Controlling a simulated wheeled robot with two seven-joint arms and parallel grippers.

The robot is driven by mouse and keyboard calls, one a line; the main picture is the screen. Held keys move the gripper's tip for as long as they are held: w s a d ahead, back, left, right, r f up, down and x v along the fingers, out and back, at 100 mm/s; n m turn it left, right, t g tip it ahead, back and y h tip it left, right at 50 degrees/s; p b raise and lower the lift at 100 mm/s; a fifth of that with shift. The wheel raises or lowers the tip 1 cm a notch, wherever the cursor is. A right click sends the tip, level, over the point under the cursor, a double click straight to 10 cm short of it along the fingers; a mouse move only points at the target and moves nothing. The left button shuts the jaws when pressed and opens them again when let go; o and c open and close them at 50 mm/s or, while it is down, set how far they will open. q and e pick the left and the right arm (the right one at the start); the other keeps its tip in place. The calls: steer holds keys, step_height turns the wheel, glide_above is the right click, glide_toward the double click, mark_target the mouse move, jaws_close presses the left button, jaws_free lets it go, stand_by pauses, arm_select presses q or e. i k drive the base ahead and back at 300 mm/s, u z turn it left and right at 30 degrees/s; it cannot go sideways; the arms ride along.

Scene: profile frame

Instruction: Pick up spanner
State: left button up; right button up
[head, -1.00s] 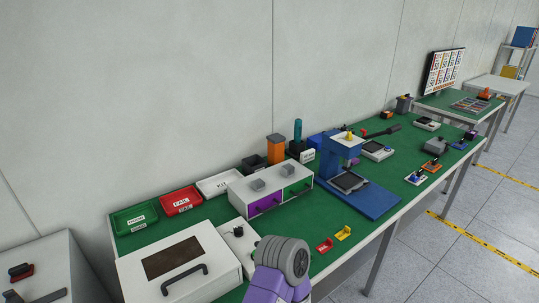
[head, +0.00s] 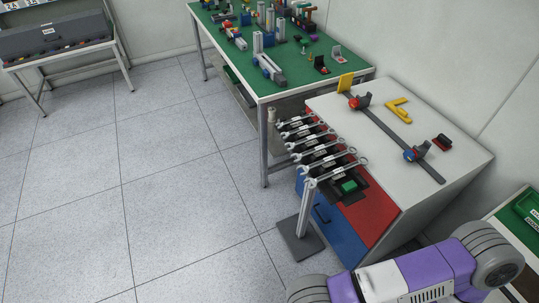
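Several silver spanners (head: 338,171) lie side by side on a dark rack with white labels. The rack is on a grey post stand (head: 304,215) beside the white-topped cabinet. Each spanner has a ring end on the right and an open end on the left. Part of my own purple and grey arm shows at the bottom right, below the cabinet. Neither gripper is in view, so I cannot see whether they are open or shut.
The cabinet top (head: 340,110) holds a grey bar with red and blue clamps (head: 411,155) and a yellow piece (head: 398,111). A green-topped bench (head: 290,81) with parts stands behind. Grey floor (head: 170,190) to the left is clear.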

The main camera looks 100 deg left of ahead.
mark_target(328, 159)
steer(key=u, duration=3.45)
steer(key=i, duration=0.2)
